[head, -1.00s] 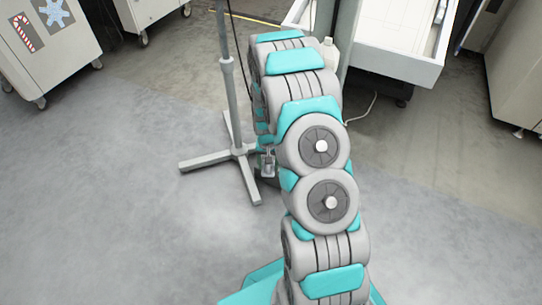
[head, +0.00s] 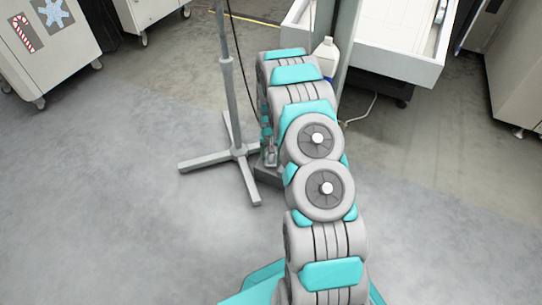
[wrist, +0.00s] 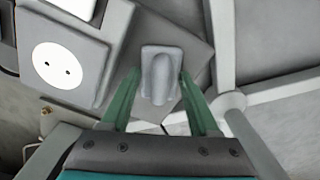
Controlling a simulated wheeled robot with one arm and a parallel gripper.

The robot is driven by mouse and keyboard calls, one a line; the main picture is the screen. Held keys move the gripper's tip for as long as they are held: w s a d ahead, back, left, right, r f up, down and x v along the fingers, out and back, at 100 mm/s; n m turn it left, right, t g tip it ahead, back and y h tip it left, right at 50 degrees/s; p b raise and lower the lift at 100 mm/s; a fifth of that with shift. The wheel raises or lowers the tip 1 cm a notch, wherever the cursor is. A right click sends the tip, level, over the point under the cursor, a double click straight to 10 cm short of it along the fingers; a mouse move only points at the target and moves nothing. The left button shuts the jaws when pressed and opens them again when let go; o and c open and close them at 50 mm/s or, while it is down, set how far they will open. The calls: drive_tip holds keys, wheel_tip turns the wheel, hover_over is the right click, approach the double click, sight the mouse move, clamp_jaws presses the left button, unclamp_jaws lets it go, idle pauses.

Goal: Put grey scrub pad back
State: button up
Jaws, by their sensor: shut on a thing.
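In the wrist view, the grey scrub pad (wrist: 160,72), a small block with a raised rounded grip, sits between the two green fingers of my gripper (wrist: 159,80). The fingers are shut on it. A flat grey box-like surface (wrist: 193,48) lies behind and beneath the pad; I cannot tell whether the pad touches it. In the head view my arm hides most of the gripper and the pad cannot be made out clearly.
A pole stand (head: 238,150) with a cross-shaped foot stands just left of my arm; its foot also shows in the wrist view (wrist: 229,103). A grey box with a white disc (wrist: 58,66) is at upper left there. A white bottle (head: 325,55) and white bench (head: 400,62) are behind. Floor at left is clear.

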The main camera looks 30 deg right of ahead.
drive_tip(key=o, duration=1.2)
